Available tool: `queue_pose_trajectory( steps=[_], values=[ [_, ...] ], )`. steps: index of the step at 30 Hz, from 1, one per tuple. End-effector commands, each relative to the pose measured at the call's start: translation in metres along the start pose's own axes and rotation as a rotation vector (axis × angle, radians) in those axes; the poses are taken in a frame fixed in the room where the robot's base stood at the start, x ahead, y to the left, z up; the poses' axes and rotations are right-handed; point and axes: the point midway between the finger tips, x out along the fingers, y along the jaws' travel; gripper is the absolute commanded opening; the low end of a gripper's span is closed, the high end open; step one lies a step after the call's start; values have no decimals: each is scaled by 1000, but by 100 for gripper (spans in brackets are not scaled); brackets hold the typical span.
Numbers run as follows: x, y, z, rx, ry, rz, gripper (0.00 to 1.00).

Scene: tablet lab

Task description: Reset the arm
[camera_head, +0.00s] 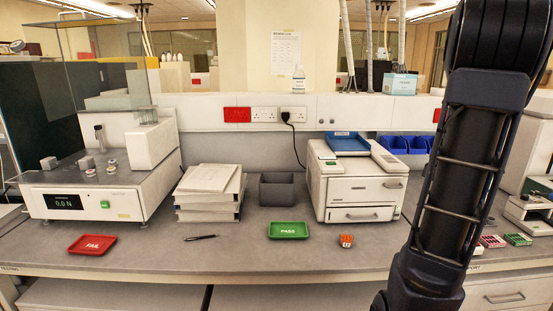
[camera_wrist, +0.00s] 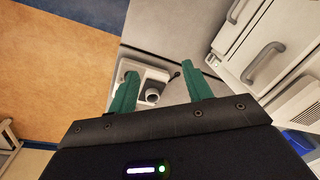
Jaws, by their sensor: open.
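My gripper (camera_wrist: 169,84) shows in the wrist view with its two green fingers spread apart and nothing between them. In the head view my dark arm stands on the right side, and my gripper is out of that picture. The arm hides part of the bench behind it.
The bench (camera_head: 240,258) holds a tester (camera_head: 95,180), a red FAIL tray (camera_head: 92,245), a pen (camera_head: 201,237), stacked papers (camera_head: 210,180), a grey bin (camera_head: 277,190), a green PASS tray (camera_head: 288,231), an orange item (camera_head: 346,240) and a white drawer unit (camera_head: 357,190). Open floor (camera_wrist: 60,50) shows in the wrist view.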

Motion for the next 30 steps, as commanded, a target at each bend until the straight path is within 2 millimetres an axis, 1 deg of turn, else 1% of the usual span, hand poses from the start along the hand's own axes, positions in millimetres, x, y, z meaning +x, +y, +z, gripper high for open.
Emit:
queue_pose_trajectory(
  steps=[1,5,6,8,12,14,15,19,24,27,30],
  values=[
    [-8,-10,14,-46,8,-17,50],
    [-25,-31,51,-163,25,-47,50],
    [-30,-36,63,-201,30,-55,50],
    [-37,-44,80,-254,41,-67,50],
    [-52,-57,121,-382,70,-88,50],
    [-58,-61,139,-435,85,-95,50],
    [-61,-63,150,-471,94,-99,50],
    [-71,-68,189,-586,130,-108,50],
    [-81,-67,237,-734,185,-108,50],
    [-84,-64,261,-810,217,-104,50],
    [-85,-60,280,-873,244,-97,50]
  ],
)
